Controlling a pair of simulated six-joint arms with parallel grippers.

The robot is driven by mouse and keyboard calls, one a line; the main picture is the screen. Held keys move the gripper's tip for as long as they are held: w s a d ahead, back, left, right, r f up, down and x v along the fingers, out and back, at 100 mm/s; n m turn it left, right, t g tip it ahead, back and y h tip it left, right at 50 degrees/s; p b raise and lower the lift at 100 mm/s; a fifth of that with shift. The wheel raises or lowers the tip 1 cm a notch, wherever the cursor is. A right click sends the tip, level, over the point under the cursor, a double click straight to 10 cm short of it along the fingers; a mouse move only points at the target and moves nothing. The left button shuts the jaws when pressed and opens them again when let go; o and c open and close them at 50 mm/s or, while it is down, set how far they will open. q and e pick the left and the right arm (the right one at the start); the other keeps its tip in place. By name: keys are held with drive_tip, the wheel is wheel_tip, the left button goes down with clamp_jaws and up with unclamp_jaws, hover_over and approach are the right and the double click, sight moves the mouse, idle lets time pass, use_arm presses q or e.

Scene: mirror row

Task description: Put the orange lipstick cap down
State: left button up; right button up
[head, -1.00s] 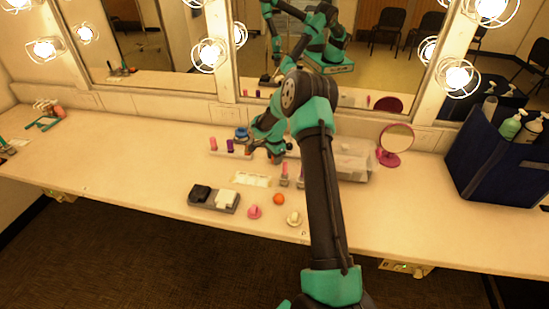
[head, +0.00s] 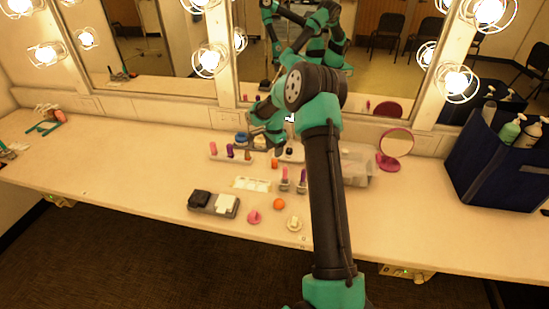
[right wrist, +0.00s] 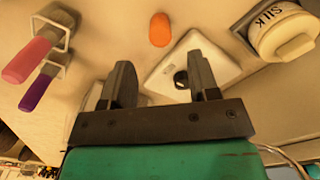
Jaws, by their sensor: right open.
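The orange lipstick cap (head: 274,163) stands on the counter between the lipstick rack and the two small square holders. It also shows in the right wrist view (right wrist: 160,29), apart from my fingers. My right gripper (head: 268,141) is open and empty, raised just behind the cap. Its two spread fingers show in the right wrist view (right wrist: 162,88). A pink lipstick (head: 284,173) and a purple lipstick (head: 302,175) stand in the square holders. The rack (head: 217,157) holds pink, purple and orange-brown lipsticks. My left gripper is not in view.
A clear box (head: 358,168) and a pink round mirror (head: 396,143) stand to the right. In front lie a dark tray (head: 213,209), a pink item (head: 254,217), an orange ball (head: 279,204) and a cream item (head: 294,224). The left counter is mostly clear.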

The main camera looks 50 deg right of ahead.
sight(274, 160)
drive_tip(key=shift+r, duration=2.25)
